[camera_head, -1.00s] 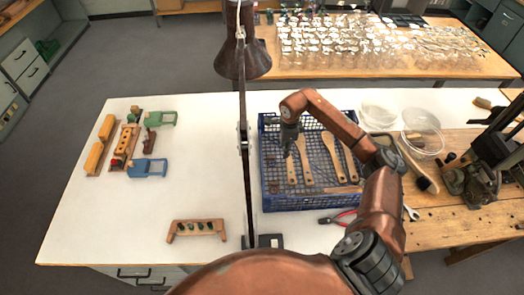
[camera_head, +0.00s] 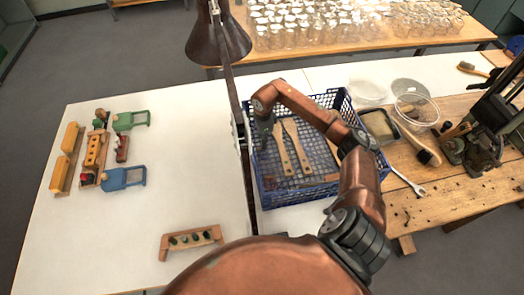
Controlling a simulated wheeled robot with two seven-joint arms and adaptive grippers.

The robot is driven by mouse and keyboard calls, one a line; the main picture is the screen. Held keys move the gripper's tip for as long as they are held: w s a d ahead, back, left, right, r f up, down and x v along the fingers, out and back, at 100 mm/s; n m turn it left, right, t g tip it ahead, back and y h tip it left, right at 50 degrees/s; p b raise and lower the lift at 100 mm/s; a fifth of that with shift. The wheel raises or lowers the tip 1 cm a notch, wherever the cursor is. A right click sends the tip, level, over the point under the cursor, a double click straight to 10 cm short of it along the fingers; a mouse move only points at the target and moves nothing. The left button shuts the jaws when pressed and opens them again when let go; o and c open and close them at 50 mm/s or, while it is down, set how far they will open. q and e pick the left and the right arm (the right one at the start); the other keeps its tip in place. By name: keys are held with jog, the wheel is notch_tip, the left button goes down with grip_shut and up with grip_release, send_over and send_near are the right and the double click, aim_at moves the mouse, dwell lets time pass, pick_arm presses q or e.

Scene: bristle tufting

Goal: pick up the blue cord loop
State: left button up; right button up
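I cannot make out a blue cord loop in the head view. The blue lattice crate (camera_head: 292,197) stands right of the lamp post and holds wooden paddle-shaped handles (camera_head: 280,150). My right arm reaches in from the lower right across the crate and hides part of its inside. My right gripper (camera_head: 264,130) points down over the crate's left part, close to the lamp post. Its fingers are too small and dark to tell whether they are open or shut. My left gripper is out of view.
The lamp (camera_head: 218,45) and its post stand left of the crate. Left on the white table are yellow blocks (camera_head: 67,140), green (camera_head: 130,120) and blue (camera_head: 124,178) tools and a wooden rack (camera_head: 191,240). Bowls (camera_head: 415,108), a brush and a wrench (camera_head: 408,182) lie right.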

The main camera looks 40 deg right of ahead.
jog(key=f, duration=0.4)
jog(key=shift+w+a+f, duration=0.1)
jog(key=shift+w+f, duration=0.2)
jog(key=shift+f, duration=0.5)
jog(key=shift+c, duration=0.5)
grip_shut()
